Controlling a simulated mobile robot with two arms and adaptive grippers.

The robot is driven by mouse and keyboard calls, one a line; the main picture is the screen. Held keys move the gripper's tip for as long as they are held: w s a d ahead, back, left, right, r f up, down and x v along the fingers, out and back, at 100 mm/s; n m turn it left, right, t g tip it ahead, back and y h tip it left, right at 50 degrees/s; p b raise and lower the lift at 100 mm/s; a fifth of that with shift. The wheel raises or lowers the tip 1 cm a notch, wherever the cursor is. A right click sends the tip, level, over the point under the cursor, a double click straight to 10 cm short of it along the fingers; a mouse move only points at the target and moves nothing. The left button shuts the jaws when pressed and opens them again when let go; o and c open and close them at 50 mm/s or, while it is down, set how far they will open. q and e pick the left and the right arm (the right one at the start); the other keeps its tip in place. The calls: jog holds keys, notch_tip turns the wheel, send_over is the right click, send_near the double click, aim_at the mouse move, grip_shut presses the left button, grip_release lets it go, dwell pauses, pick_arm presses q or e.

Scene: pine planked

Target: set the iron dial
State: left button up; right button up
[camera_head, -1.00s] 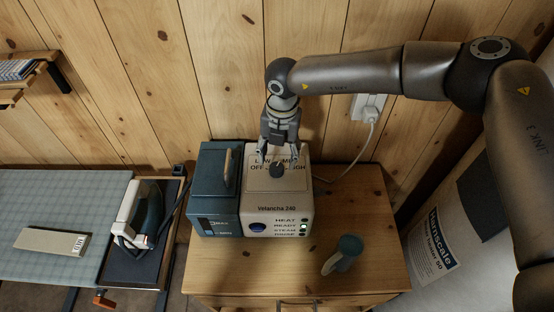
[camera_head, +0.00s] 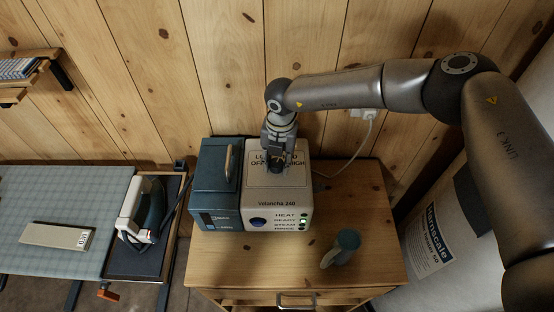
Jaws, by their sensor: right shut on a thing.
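The steam station, labelled Velancha 240, stands on a wooden cabinet and has a pale right half (camera_head: 277,202) and a dark blue tank (camera_head: 216,186) with a handle on the left. A dark dial (camera_head: 277,167) is on the pale top, with printed settings around it, partly hidden by the gripper. My right gripper (camera_head: 277,160) points down over the station top and is shut on the dial. The dial's pointer setting cannot be made out. A blue button and several indicator rows are on the front. My left gripper is not in view.
The iron (camera_head: 141,209) rests on a dark tray (camera_head: 148,262) beside the ironing board (camera_head: 105,215). A grey-green cup (camera_head: 343,247) stands on the cabinet top (camera_head: 375,218), right of the station. A wall socket (camera_head: 365,112) with a cord is behind.

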aim_at(277, 160)
jog(key=shift+f+n+b, duration=0.2)
jog(key=shift+n+b, duration=0.2)
jog(key=shift+b, duration=0.35)
jog(key=shift+c, duration=0.3)
jog(key=n+b, duration=1.1)
jog(key=b, duration=0.2)
jog(key=shift+w+f+g, duration=0.1)
jog(key=shift+g, duration=0.2)
jog(key=n+b, duration=0.2)
jog(key=n, duration=0.1)
jog(key=shift+b, duration=0.3)
jog(key=shift+r+n+b, duration=0.25)
jog(key=shift+n+b, duration=0.4)
jog(key=shift+n, duration=0.75)
jog(key=shift+h, duration=0.3)
jog(key=shift+n, duration=0.3)
jog(key=o, duration=1.1)
jog(key=shift+c, duration=0.2)
notch_tip(277, 160, up, 12)
jog(key=shift+w, duration=0.3)
